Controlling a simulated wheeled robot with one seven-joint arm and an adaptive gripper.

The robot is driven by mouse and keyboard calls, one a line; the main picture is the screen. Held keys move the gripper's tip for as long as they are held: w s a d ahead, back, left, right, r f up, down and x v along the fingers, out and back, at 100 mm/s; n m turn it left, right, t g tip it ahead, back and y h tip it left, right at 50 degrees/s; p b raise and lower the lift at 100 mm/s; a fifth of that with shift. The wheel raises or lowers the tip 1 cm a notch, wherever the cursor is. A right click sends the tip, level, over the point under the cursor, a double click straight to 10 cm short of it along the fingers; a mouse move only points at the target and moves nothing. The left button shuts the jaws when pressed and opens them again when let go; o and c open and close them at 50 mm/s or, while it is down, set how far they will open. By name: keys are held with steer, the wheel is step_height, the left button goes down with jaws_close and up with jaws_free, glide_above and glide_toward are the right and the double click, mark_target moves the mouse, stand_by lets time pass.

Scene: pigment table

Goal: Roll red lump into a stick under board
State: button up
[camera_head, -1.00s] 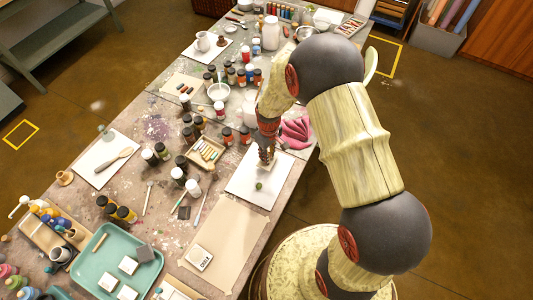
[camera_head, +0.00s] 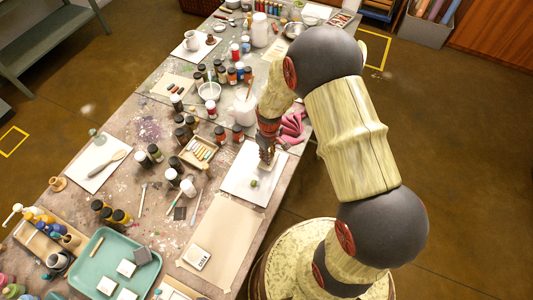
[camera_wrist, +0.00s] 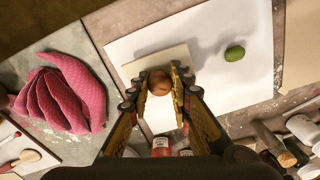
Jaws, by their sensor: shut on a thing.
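My gripper (camera_head: 267,158) is shut on the round wooden knob (camera_wrist: 159,83) of a small pale board (camera_wrist: 150,60). In the wrist view the board lies over the white sheet (camera_wrist: 215,92), near its left edge; whether it touches anything beneath cannot be told. No red lump shows in either current view; the area under the board is hidden. A green lump (camera_wrist: 234,53) lies on the sheet to the right of the board. It also shows in the head view (camera_head: 253,183), below my gripper.
A teal tray (camera_head: 84,263) is at lower left.

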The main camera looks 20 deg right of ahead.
steer(key=shift+s+d, duration=0.5)
steer(key=shift+w+a, duration=0.55)
steer(key=shift+w, duration=0.1)
steer(key=shift+w+a, duration=1.35)
steer(key=shift+a, duration=0.1)
steer(key=shift+s+d, duration=0.55)
steer(key=shift+s+d+p, duration=0.35)
steer(key=shift+s+d, duration=1.1)
steer(key=shift+w+a, duration=0.1)
steer(key=shift+w, duration=0.05)
